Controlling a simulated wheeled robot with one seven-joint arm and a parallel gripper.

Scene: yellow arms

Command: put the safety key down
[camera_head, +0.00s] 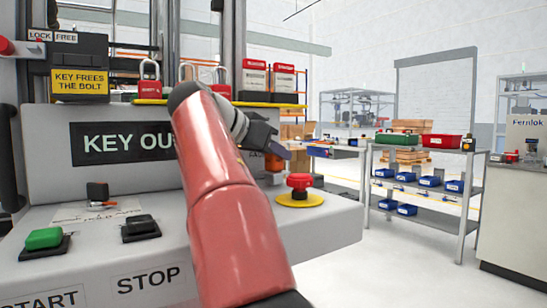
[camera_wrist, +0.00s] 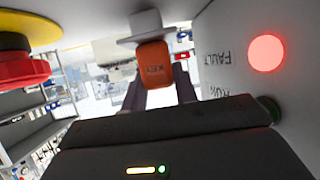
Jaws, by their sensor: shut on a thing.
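The safety key shows in the wrist view as an orange tag (camera_wrist: 155,66) marked KEY. My gripper (camera_wrist: 158,90) is shut on it, with a dark finger on each side. A pale piece (camera_wrist: 147,24) is at the tag's far end; I cannot tell whether it is part of the key or a fitting behind it. In the head view, my red arm reaches over the console and hides part of it. My gripper (camera_head: 277,152) is above the console's right part, with a little orange of the key (camera_head: 273,163) showing beside it.
A red stop button (camera_head: 300,182) on a yellow disc is right of my gripper. The sloped console (camera_head: 325,220) carries a green START button (camera_head: 44,239), a black STOP button (camera_head: 140,227) and a KEY OUT display (camera_head: 105,143). A red FAULT lamp (camera_wrist: 266,53) glows. Red padlocks (camera_head: 150,88) stand behind.

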